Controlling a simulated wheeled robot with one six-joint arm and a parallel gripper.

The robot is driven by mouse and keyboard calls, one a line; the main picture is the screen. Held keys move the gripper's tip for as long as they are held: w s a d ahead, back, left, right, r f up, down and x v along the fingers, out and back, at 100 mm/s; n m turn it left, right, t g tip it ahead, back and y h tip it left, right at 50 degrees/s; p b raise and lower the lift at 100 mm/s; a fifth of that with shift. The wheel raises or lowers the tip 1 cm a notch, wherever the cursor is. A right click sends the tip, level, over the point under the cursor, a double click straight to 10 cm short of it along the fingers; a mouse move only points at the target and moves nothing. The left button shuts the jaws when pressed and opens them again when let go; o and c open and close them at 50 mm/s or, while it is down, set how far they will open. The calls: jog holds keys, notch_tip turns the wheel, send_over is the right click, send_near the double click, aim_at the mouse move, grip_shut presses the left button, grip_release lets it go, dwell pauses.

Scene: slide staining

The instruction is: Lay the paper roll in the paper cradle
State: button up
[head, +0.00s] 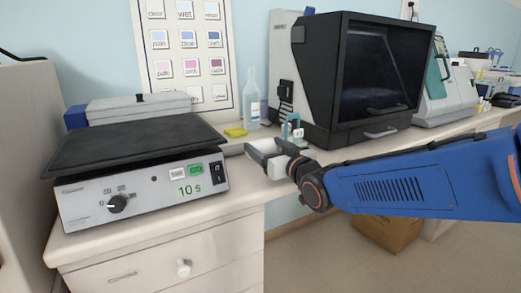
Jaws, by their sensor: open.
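My gripper (254,158) is open at the end of my blue arm, over the bench just right of the grey shaker box. I see nothing between its fingers, though the view of them is small and partly from the side. I cannot make out a paper roll or a paper cradle in this view. A small teal frame (293,121) stands just behind my gripper, and its lower part is hidden; I cannot tell what it is.
The shaker (140,198) with a dark flat top fills the bench's left. A cardboard box (388,232) sits on the floor below my arm.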

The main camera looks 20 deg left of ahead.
jog(key=shift+w+a, duration=0.3)
jog(key=c, duration=1)
jog(key=shift+r, duration=0.1)
